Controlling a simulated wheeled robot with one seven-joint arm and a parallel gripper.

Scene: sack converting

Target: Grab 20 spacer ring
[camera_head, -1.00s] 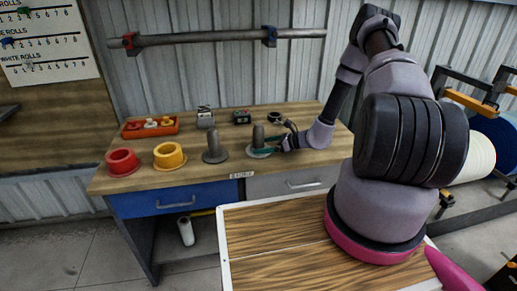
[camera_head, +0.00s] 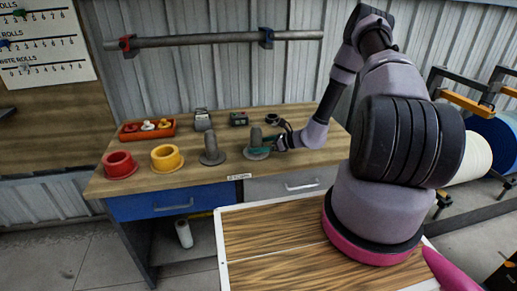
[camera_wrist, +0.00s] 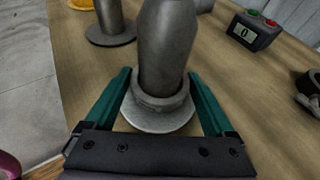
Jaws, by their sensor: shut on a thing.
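A grey spacer ring (camera_wrist: 158,104) sits around the lower part of a grey upright post (camera_wrist: 166,45), just above its round base flange (camera_wrist: 160,122), in the wrist view. My gripper (camera_wrist: 158,78) has its teal fingers on either side of the post and is shut on the ring. The contact points are partly hidden. In the head view my gripper (camera_head: 262,145) is at the right-hand post (camera_head: 256,137) on the workbench. The ring is too small to make out there.
A second grey post (camera_head: 211,148) stands to the left, with a yellow flanged ring (camera_head: 167,157) and a red one (camera_head: 119,165) beyond. An orange tray (camera_head: 147,129) with small parts and a counter box (camera_head: 239,119) stand behind. The bench front is clear.

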